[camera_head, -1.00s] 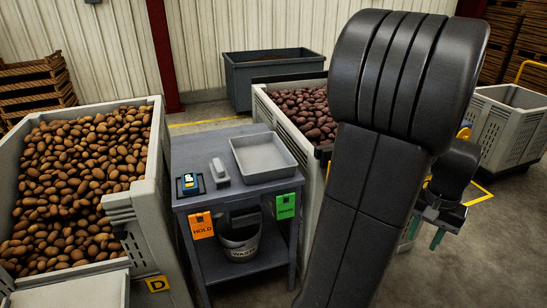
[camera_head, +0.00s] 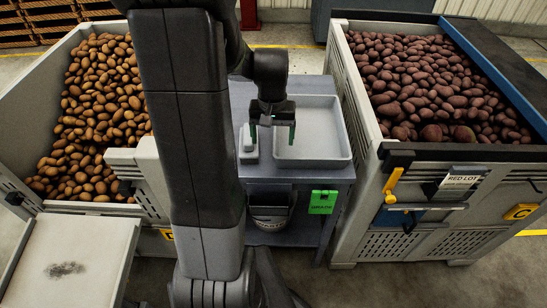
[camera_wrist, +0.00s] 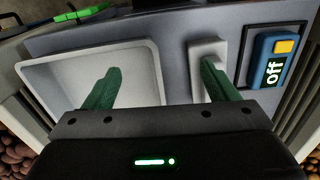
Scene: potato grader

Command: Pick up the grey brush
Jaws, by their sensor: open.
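The grey brush (camera_head: 248,155) is a small pale grey block lying on the dark grey table, just left of the tray in the head view. My gripper partly hides it there. It also shows in the wrist view (camera_wrist: 207,48), between the tray and a blue device. My gripper (camera_head: 272,139) is open and empty above the table, pointing down. In the wrist view, one green finger of my gripper (camera_wrist: 160,88) overlaps the brush and the other overlaps the tray. The fingers are not around the brush. I cannot tell the exact height above it.
The shallow grey tray (camera_head: 345,150) lies beside the brush. The blue device (camera_wrist: 271,58) reading "off" is close on the brush's other side. Potato crates flank the table, brown potatoes (camera_head: 103,85) left and red ones (camera_head: 430,80) right. A green tag (camera_head: 323,202) hangs in front.

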